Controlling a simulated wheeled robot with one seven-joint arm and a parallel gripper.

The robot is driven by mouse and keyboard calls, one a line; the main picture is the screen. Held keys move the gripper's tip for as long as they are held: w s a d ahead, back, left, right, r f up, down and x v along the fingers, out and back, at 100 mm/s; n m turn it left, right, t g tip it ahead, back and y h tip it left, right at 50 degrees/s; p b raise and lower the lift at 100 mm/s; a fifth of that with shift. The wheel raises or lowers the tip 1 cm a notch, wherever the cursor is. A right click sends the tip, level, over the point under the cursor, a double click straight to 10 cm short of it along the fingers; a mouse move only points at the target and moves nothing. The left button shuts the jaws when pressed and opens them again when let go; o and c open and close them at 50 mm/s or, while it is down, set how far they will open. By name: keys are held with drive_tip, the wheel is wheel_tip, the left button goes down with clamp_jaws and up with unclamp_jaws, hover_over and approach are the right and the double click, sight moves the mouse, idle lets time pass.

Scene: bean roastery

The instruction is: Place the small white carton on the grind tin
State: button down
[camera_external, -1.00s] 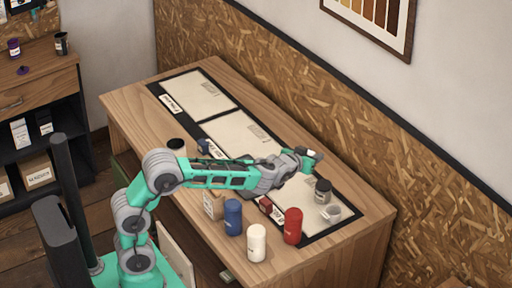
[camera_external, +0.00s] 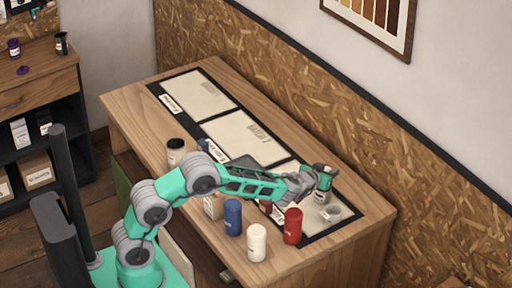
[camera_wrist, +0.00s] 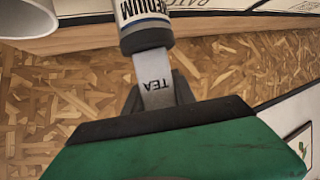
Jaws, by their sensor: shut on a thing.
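My gripper (camera_external: 322,180) is shut on the small white carton (camera_wrist: 155,80), which reads TEA. In the wrist view the carton sits between the dark fingers. Its far end meets or overlaps the dark-lidded end of a grey tin (camera_wrist: 143,14) marked MEDIUM, likely the grind tin. I cannot tell whether they touch. In the external view this tin (camera_external: 322,198) stands near the far right corner of the worktable, directly under my gripper, which hides its top. The carton cannot be made out there.
A pale cup (camera_external: 331,213) stands close beside the tin. Red (camera_external: 293,227), white (camera_external: 257,244) and blue (camera_external: 233,218) canisters line the table's front edge. A dark-lidded jar (camera_external: 176,152) stands farther left. The back left mats (camera_external: 198,95) are clear.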

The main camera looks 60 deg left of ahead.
drive_tip(key=c, duration=1)
unclamp_jaws()
drive_tip(key=shift+r+p, duration=0.15)
drive_tip(key=shift+p, duration=0.15)
drive_tip(key=b+v, duration=0.1)
drive_tip(key=v, duration=0.3)
drive_tip(key=shift+s+d, duration=0.15)
drive_tip(key=r, duration=0.3)
drive_tip(key=r+b, duration=0.1)
drive_tip(key=r, duration=0.3)
drive_tip(key=shift+s+r, duration=0.15)
drive_tip(key=shift+s, duration=0.1)
